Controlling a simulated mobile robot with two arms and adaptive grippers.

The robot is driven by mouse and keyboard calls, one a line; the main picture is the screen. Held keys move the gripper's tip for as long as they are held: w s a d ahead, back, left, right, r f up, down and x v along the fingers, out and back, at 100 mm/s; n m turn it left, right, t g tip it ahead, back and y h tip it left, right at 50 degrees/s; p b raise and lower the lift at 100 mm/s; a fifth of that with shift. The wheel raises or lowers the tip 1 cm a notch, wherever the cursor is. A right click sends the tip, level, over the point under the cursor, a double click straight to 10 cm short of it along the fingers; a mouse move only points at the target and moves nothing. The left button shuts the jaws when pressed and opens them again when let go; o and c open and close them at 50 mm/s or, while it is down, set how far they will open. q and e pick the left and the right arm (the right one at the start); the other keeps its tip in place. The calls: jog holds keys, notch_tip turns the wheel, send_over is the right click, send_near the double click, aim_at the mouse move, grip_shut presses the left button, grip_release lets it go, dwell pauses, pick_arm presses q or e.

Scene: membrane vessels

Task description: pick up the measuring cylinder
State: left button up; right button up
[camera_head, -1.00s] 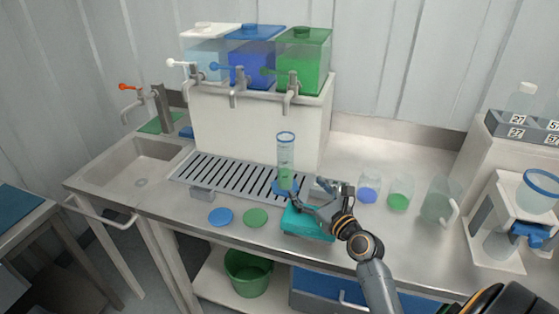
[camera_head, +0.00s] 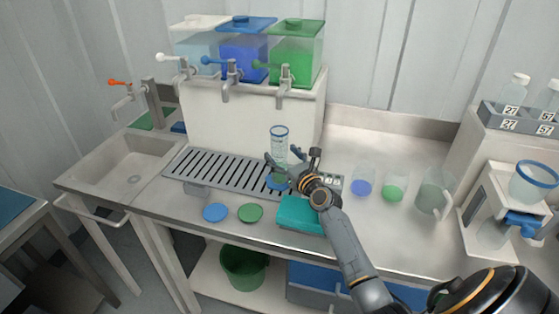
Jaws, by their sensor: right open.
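The measuring cylinder (camera_head: 279,143) is clear with a blue rim and a blue base. It stands upright at the right end of the slatted drain grate, in front of the dispensing tanks. My right gripper (camera_head: 284,160) is open at the cylinder's lower part, with fingers reaching close to it. The gripper partly hides the cylinder's lower half. I cannot tell whether the fingers touch it. My left gripper is not in view.
A teal box (camera_head: 300,214) lies just below my right gripper. Blue (camera_head: 215,212) and green (camera_head: 250,213) discs lie on the counter. Beakers with blue (camera_head: 361,187) and green (camera_head: 392,193) liquid and a jug (camera_head: 434,198) stand to the right. Taps (camera_head: 283,86) hang above the grate.

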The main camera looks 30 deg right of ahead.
jog(key=shift+w+d+f, duration=0.1)
jog(key=shift+w+f, duration=0.05)
jog(key=shift+w, duration=0.9)
jog(key=shift+s, duration=0.15)
jog(key=shift+c, duration=0.4)
jog(key=c, duration=1.1)
jog(key=shift+c, duration=1.1)
jog(key=shift+r, duration=0.2)
